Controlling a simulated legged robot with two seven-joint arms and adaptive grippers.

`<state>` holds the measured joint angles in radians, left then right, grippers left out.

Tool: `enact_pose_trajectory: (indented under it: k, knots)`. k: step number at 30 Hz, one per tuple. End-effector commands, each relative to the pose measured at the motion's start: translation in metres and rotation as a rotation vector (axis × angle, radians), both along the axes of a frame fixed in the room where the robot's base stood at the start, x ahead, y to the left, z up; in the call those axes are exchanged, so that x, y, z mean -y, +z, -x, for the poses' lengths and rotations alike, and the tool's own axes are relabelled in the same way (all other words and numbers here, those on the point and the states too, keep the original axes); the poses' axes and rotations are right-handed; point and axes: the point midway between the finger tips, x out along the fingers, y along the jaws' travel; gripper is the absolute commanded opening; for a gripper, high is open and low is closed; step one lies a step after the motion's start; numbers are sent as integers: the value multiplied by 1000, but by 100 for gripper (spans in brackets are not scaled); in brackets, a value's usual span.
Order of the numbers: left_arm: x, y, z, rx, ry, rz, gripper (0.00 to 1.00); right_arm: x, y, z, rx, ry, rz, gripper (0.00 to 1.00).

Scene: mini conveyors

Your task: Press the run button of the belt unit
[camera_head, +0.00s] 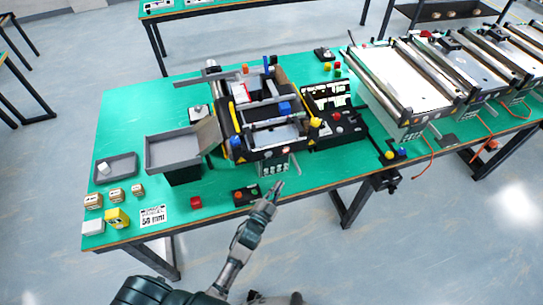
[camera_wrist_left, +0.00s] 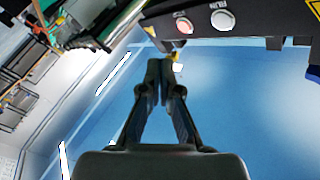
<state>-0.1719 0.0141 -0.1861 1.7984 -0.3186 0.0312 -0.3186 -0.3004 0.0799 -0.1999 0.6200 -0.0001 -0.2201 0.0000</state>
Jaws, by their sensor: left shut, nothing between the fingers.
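The belt unit (camera_head: 262,143) stands near the front edge of the green table in the head view. In the left wrist view its dark front panel (camera_wrist_left: 255,20) crosses the top. A pale round run button (camera_wrist_left: 222,20) sits there beside a red button (camera_wrist_left: 185,25), with an upside-down label that seems to read RUN. My left gripper (camera_head: 275,190) is in front of the unit, at the table's front edge. In the left wrist view my left gripper (camera_wrist_left: 167,65) is shut and empty, its tips below the buttons and apart from them. My right gripper does not show.
A black control box (camera_head: 246,195) lies on the table just left of my left gripper. A grey tray (camera_head: 172,150) adjoins the unit's left end. Larger conveyors (camera_head: 405,85) stand on the right.

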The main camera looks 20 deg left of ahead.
Motion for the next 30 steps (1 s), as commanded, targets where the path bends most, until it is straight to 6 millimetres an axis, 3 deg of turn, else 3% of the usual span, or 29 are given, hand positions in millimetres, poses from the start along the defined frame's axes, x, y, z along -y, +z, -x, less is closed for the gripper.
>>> enact_pose_trajectory:
  k: [3,7,20,30]
  knots:
    - [0,22,-1,46,1,-7,0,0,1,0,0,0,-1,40]
    - [0,30,-1,67,1,-11,0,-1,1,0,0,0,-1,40]
    - [-2,30,-4,67,1,-12,0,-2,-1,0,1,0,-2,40]
    - [-26,28,-40,68,0,-15,0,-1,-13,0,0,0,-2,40]
